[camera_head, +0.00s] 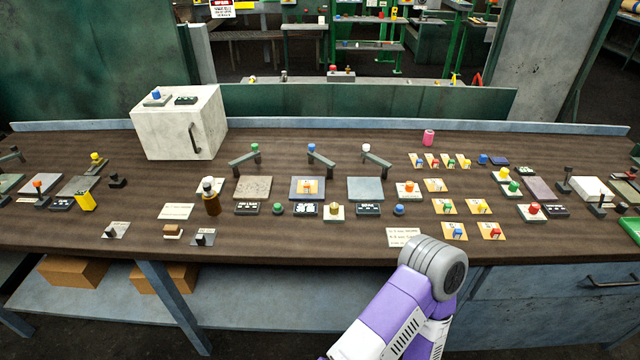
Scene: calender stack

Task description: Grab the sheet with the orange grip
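Several small tan sheets with coloured grips lie on the right half of the dark wooden bench. A sheet with an orange-red grip (491,231) lies near the front edge, right of a sheet with a blue grip (454,231). The grips are too small to tell orange from red surely. My purple and white arm comes up from the bottom, in front of the bench. Neither gripper shows.
A white box (181,122) with a handle stands at the back left. Levers, buttons and small labels crowd the bench. A white note (403,237) lies at the front edge beside my arm.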

